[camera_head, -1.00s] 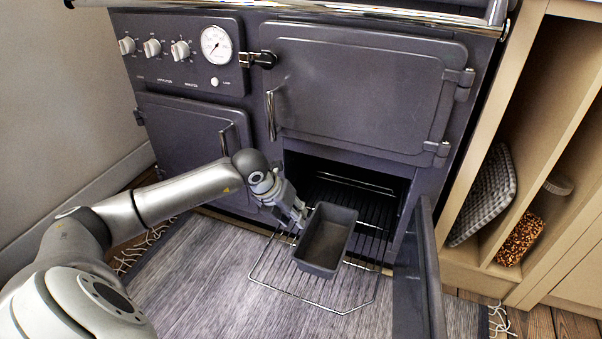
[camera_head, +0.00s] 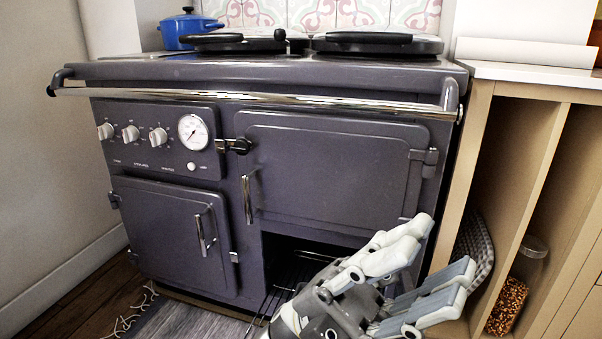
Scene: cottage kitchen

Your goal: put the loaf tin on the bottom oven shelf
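My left gripper (camera_head: 438,254) is large and close in the lower right of the head view. Its grey fingers are spread apart and point up and to the right, with nothing seen between them. Behind it, the lower right oven opening (camera_head: 285,250) of the dark grey range is open. Part of the wire oven shelf (camera_head: 284,283) shows in and in front of the opening. The loaf tin is not visible now; the gripper and the bottom picture edge cut off that area. My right gripper is not in view.
The upper right oven door (camera_head: 335,170) and left door (camera_head: 165,235) are shut. A chrome rail (camera_head: 250,97) runs along the range front. A wooden shelf unit (camera_head: 500,180) stands close on the right, with a jar (camera_head: 508,292). The rug (camera_head: 185,318) is at lower left.

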